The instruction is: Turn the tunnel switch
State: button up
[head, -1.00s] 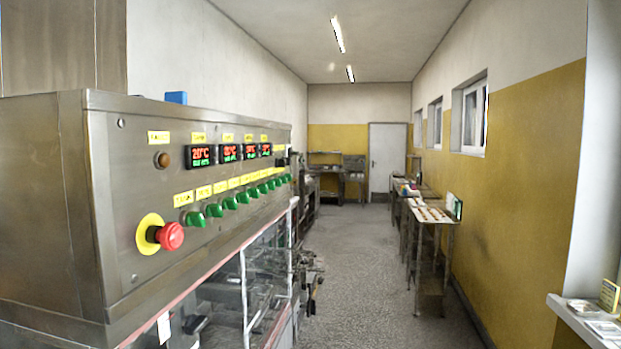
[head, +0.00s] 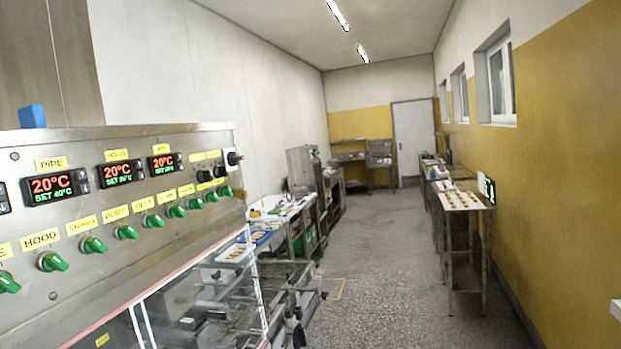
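A steel control panel (head: 120,265) fills the left side. A row of green rotary switches runs along it, each with a yellow label above. Readable labels include HOOD (head: 40,239), PUMP (head: 116,213) and BELT (head: 143,204), above the hood switch (head: 53,262), pump switch (head: 127,232) and belt switch (head: 154,222). Further switches (head: 196,204) continue toward the panel's far end. Their labels are too small to read, so I cannot tell which is the tunnel switch. My gripper is not in view.
Red temperature displays (head: 58,187) sit above the switches. A black knob (head: 232,157) is at the panel's far top corner. A clear-sided machine section (head: 190,300) lies below. The grey floor aisle (head: 380,270) is open to the right. Tables (head: 465,200) line the yellow wall.

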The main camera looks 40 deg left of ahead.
aim_at(226, 191)
jog(key=u, duration=0.1)
jog(key=i, duration=1.35)
jog(key=u, duration=0.75)
jog(key=i, duration=0.45)
jog(key=u, duration=0.35)
